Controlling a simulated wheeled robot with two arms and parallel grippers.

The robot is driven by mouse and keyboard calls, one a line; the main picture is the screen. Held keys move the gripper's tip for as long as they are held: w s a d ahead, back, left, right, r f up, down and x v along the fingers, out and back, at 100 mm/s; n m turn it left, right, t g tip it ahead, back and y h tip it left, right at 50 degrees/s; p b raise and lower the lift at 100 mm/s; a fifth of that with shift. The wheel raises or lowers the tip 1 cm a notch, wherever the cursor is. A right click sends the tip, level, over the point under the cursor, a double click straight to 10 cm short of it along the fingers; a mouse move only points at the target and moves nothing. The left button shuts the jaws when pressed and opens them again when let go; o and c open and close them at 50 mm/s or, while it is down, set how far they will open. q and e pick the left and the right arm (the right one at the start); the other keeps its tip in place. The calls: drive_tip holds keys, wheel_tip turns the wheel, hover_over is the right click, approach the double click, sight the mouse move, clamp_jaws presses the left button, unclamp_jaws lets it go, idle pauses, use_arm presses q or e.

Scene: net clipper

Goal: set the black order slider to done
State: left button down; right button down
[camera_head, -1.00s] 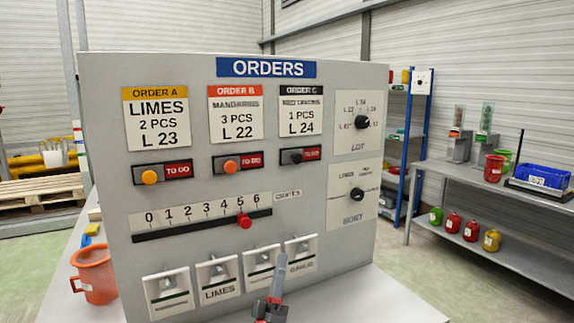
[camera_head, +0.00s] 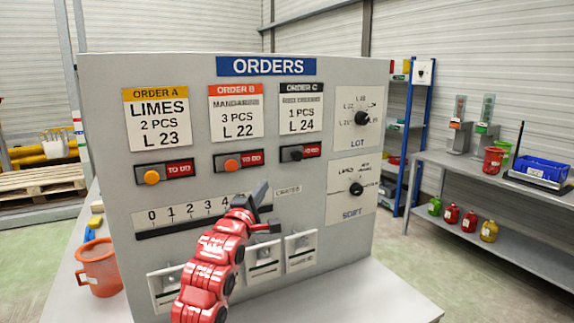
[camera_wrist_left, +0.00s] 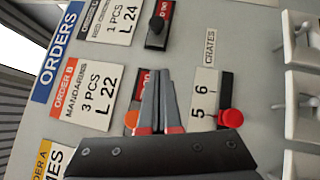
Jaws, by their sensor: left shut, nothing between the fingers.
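The black order slider (camera_head: 297,155) sits under the ORDER C card on the grey panel, at the left of its slot, with a red label beside it. It also shows near the top of the left wrist view (camera_wrist_left: 155,34). My left gripper (camera_head: 262,190) is shut and empty, below and left of the black slider and apart from it. In the left wrist view its closed fingertips (camera_wrist_left: 158,80) lie between the orange slider of ORDER B (camera_wrist_left: 131,119) and the CRATES scale (camera_wrist_left: 203,95). My right gripper is not in view.
The yellow-orange slider (camera_head: 152,178) of ORDER A is at the left. The red crates knob (camera_wrist_left: 231,118) is close to my left gripper. Switches line the panel's lower edge, and the LOT dial (camera_head: 362,118) and SORT dial (camera_head: 356,189) are at the right.

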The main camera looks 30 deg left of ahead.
use_arm(q)
drive_tip(key=p, duration=0.4)
approach(295, 155)
drive_tip(key=w+a+f, duration=0.1)
drive_tip(key=w+a, duration=0.2)
drive_tip(key=a, duration=0.2)
drive_tip(key=w, duration=0.1)
drive_tip(key=w+d+p, duration=0.2)
drive_tip(key=shift+w+d+r, duration=0.2)
drive_tip(key=shift+r, duration=0.05)
